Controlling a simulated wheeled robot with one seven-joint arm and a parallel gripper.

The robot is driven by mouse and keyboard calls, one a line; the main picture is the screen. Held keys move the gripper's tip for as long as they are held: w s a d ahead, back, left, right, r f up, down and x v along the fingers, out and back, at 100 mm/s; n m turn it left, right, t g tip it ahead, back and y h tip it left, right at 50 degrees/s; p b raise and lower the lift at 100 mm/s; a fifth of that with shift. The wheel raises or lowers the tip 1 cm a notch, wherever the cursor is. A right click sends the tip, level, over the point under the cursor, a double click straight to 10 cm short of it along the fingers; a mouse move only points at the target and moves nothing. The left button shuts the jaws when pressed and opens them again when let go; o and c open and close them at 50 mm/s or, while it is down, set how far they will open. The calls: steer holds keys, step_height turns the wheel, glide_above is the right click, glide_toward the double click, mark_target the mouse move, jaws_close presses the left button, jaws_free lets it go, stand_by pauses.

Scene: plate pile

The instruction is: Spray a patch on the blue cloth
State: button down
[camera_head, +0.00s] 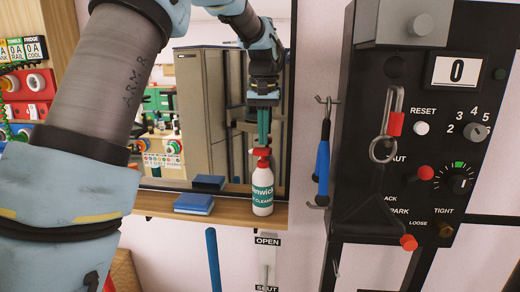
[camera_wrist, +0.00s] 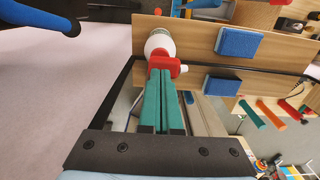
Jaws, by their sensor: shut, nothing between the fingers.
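The white spray bottle (camera_head: 262,190) stands upright on the wooden shelf, with a green label and a red trigger head (camera_head: 261,157). The blue cloth (camera_head: 194,202) lies folded and flat on the shelf to the left of the bottle. My gripper (camera_head: 263,146) points down at the bottle's red head, its green fingers shut together with nothing between them. In the wrist view, the fingertips (camera_wrist: 160,73) overlap the red head (camera_wrist: 164,66); I cannot tell whether they touch it. The bottle's white body (camera_wrist: 159,42) is partly hidden behind the head there. The cloth (camera_wrist: 239,43) shows to its right.
A mirror (camera_head: 215,100) stands behind the wooden shelf (camera_head: 150,202) and appears to reflect the cloth as a second blue block (camera_head: 209,182). A blue-handled tool (camera_head: 323,160) hangs right of the bottle, beside a black control panel (camera_head: 440,130). My arm fills the left foreground.

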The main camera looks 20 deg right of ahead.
steer(key=shift+f+b, duration=0.55)
steer(key=shift+f, duration=0.7)
steer(key=shift+r, duration=0.15)
steer(key=shift+r+p, duration=1.25)
steer(key=shift+r, duration=0.05)
step_height(320, 180, up, 5)
steer(key=p, duration=0.4)
steer(key=shift+f, duration=0.2)
steer(key=shift+r, duration=0.7)
steer(key=shift+a+f, duration=0.1)
